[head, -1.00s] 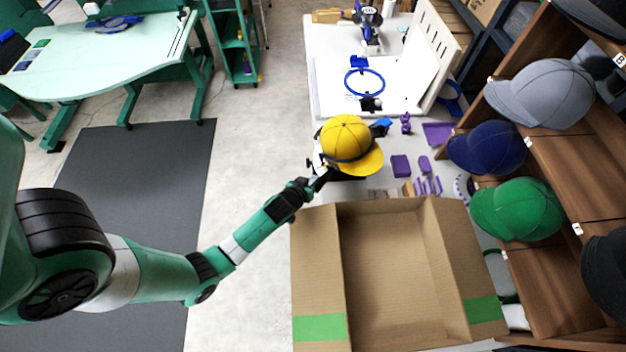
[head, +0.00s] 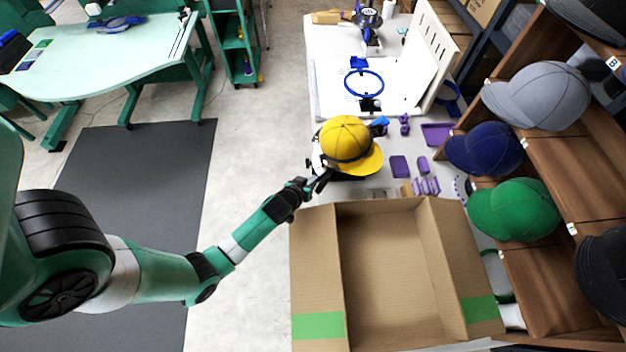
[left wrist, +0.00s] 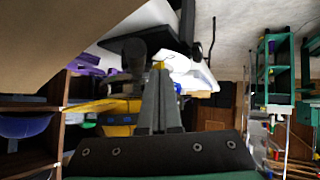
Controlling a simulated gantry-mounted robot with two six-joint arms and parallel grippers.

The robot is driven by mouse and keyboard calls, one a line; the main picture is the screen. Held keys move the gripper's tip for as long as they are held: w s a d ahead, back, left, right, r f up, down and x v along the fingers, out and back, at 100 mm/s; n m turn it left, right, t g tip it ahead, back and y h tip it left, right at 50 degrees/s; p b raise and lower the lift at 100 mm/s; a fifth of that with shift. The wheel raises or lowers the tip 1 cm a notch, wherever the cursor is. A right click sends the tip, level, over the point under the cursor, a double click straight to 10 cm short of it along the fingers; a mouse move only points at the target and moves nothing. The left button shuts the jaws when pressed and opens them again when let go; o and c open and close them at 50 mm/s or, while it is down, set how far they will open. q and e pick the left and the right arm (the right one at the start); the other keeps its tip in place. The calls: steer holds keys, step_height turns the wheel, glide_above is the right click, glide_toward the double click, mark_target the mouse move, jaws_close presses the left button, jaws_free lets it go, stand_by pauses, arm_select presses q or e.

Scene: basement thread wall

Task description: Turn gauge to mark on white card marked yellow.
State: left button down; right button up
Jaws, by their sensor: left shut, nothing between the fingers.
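A yellow cap (head: 345,138) with a black band sits on a stand on the white table, just behind the cardboard box. My left gripper (head: 317,180) reaches in from the left, at the stand's near-left side below the cap. In the left wrist view, its fingers (left wrist: 161,85) are together with nothing between them. A dark rounded part (left wrist: 134,50) shows beside the fingertips there; I cannot tell whether they touch it. The cap's yellow (left wrist: 112,113) shows left of the fingers. I cannot clearly make out the gauge's mark or the white card. My right gripper is not in view.
An open cardboard box (head: 390,270) stands close in front of the cap. Purple parts (head: 400,167) lie right of it. A shelf with caps, including a green one (head: 515,209), stands at the right. A blue ring (head: 364,83) is at the back. Floor left of the table is clear.

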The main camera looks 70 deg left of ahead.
arm_select(q)
steer(key=w+d+r+p, duration=0.1)
steer(key=d+r+p, duration=0.2)
steer(key=r, duration=0.5)
steer(key=shift+w+d+r, duration=0.15)
steer(key=shift+d+r, duration=0.1)
steer(key=shift+r, duration=0.1)
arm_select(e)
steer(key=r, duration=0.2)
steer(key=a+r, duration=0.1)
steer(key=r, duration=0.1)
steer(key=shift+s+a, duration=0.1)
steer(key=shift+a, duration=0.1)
